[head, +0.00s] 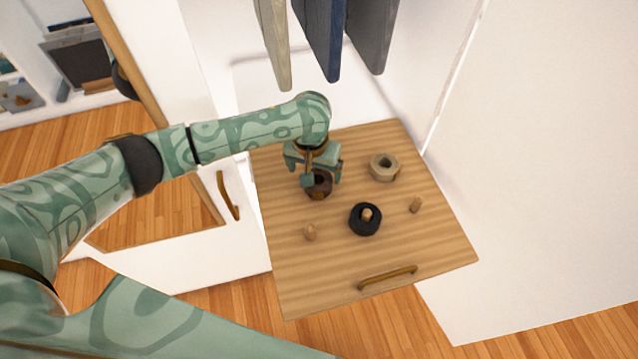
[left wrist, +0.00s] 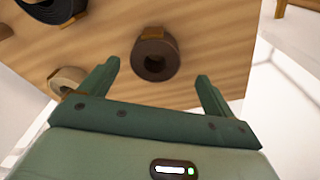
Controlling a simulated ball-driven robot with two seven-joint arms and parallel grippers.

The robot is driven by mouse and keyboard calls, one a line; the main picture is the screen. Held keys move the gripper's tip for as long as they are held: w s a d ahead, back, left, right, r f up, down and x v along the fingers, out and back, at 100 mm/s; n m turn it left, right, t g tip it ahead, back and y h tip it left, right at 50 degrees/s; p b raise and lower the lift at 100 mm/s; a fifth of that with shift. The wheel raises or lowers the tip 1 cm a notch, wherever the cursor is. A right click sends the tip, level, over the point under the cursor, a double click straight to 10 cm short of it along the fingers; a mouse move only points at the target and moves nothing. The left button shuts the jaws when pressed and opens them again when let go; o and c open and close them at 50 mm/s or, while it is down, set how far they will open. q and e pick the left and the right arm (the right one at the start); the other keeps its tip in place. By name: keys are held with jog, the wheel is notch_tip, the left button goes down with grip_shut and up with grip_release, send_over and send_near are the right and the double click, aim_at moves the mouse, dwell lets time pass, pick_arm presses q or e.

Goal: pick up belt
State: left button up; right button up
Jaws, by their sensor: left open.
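A dark brown rolled belt (left wrist: 155,58) lies on the wooden drawer top (head: 285,270). In the head view the brown belt (head: 320,186) is partly hidden under my left gripper (head: 322,178). The left gripper also shows in the left wrist view (left wrist: 158,85), open and empty, with the brown belt ahead of and between its fingertips, apart from them. A black rolled belt (head: 364,226) sits around a peg near the middle of the wood. A beige rolled belt (head: 385,160) lies at the back right. My right gripper is not in view.
Bare wooden pegs stand at the left (head: 310,232) and right (head: 416,205) of the black belt. A brass handle (head: 387,277) is at the front edge. Hanging clothes (head: 320,35) are above the back. A white cabinet wall (head: 540,170) stands at the right.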

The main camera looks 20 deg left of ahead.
aim_at(318, 179)
pick_arm(q)
jog(key=f+b, duration=0.2)
jog(key=f, duration=0.1)
jog(key=f+b, duration=0.1)
jog(key=f, duration=0.1)
jog(key=shift+w+d+f+b, duration=0.1)
jog(key=shift+w+d+b, duration=0.25)
jog(key=shift+w+b, duration=0.05)
jog(key=shift+r, duration=0.25)
jog(key=c, duration=1.1)
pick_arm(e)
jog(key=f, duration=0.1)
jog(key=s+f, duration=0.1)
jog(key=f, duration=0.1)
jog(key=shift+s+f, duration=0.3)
pick_arm(q)
jog(key=shift+c, duration=0.2)
